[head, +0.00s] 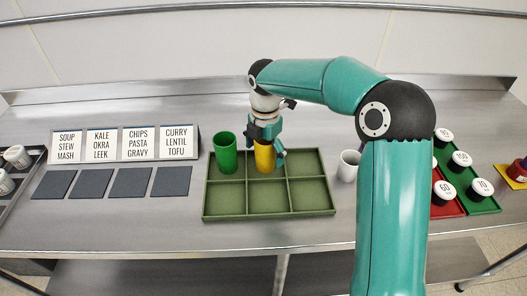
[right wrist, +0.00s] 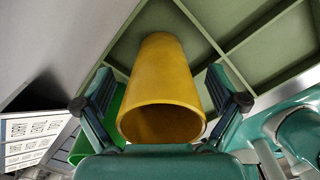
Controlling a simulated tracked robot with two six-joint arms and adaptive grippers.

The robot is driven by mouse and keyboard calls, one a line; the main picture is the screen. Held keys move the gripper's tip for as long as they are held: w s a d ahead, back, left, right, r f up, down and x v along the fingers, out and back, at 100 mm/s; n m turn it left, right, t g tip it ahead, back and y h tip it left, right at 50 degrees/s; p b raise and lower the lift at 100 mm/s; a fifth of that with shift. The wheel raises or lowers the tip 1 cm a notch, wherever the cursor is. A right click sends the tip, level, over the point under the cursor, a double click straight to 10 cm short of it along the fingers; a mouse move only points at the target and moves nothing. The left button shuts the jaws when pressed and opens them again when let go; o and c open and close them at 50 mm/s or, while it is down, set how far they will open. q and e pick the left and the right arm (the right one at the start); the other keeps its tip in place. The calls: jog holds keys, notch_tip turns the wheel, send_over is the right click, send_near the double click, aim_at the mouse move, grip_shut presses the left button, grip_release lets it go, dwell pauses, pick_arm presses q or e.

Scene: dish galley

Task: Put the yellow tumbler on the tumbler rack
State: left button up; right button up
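The yellow tumbler (head: 265,158) stands upright in the back middle compartment of the green tumbler rack (head: 270,212). In the right wrist view the yellow tumbler (right wrist: 160,90) shows its open mouth towards the camera, with its far end at the rack floor (right wrist: 250,50). My right gripper (head: 268,148) is above and around the tumbler. In the wrist view its fingers (right wrist: 160,82) are spread on either side, with gaps between them and the tumbler. My left gripper is not in view.
A green tumbler (head: 225,155) stands in the back left compartment; the other compartments look empty. A white cup (head: 348,166) stands right of the rack, close to my arm. Lidded white containers stand on red and green trays (head: 486,205) at right. Label signs (head: 123,145) and dark mats (head: 110,183) are at left.

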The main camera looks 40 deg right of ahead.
jog(key=shift+r, duration=0.1)
notch_tip(320, 180, up, 12)
jog(key=shift+p, duration=0.45)
dwell(0.6)
